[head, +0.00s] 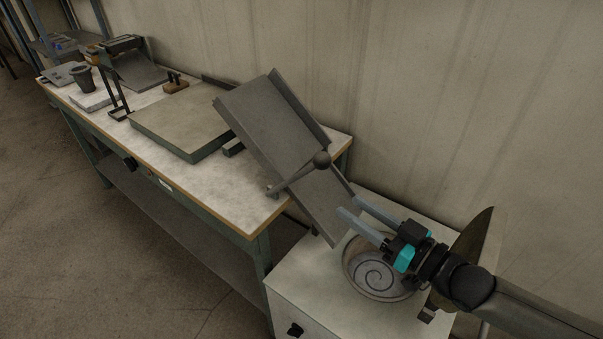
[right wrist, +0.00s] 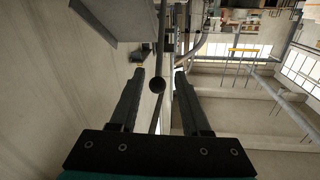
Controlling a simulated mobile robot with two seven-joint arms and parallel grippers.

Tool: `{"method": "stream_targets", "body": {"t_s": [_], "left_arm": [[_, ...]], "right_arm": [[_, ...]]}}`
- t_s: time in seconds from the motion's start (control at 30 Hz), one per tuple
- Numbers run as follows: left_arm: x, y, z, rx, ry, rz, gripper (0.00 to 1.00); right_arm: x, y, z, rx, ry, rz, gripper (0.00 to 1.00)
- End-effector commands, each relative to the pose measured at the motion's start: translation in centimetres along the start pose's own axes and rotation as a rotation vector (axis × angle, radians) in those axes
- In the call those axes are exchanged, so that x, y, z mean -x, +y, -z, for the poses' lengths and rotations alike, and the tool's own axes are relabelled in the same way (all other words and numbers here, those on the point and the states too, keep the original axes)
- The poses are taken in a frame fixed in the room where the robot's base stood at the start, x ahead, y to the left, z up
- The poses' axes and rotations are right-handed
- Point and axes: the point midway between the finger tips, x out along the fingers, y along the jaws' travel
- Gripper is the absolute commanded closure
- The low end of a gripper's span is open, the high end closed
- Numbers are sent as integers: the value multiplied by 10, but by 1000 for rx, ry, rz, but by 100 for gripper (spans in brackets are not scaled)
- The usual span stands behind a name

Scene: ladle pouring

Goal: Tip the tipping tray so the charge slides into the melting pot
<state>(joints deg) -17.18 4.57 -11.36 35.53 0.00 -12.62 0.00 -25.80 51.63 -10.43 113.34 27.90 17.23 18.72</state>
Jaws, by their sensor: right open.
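The grey tipping tray (head: 262,118) is a long trough with raised sides, tilted steeply, its low end at the melting pot. A bar with a dark ball knob (head: 321,159) crosses it. The round melting pot (head: 350,273) sits on a pale cabinet and shows a spiral inside. I see no loose charge on the visible part of the tray. My right gripper (head: 348,204) is open and empty, above the pot, with its fingers pointing toward the tray and knob. In the right wrist view, the knob (right wrist: 157,85) appears between the fingers, apparently beyond them. My left gripper is out of view.
The workbench (head: 205,212) at left carries a flat slab (head: 180,118), a dark cup (head: 82,80), a stand and small tools. The pale cabinet (head: 300,284) stands at its right end. A wall runs close behind. A large dark disc (head: 474,238) is beside my right wrist.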

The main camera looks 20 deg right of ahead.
Motion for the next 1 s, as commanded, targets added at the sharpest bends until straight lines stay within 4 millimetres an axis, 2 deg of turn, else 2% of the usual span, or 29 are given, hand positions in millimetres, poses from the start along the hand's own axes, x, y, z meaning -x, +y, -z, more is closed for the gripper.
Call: {"method": "stream_targets", "body": {"t_s": [1.0], "left_arm": [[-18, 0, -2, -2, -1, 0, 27]], "right_arm": [[-124, 0, 0, 2, 1, 0, 53]]}}
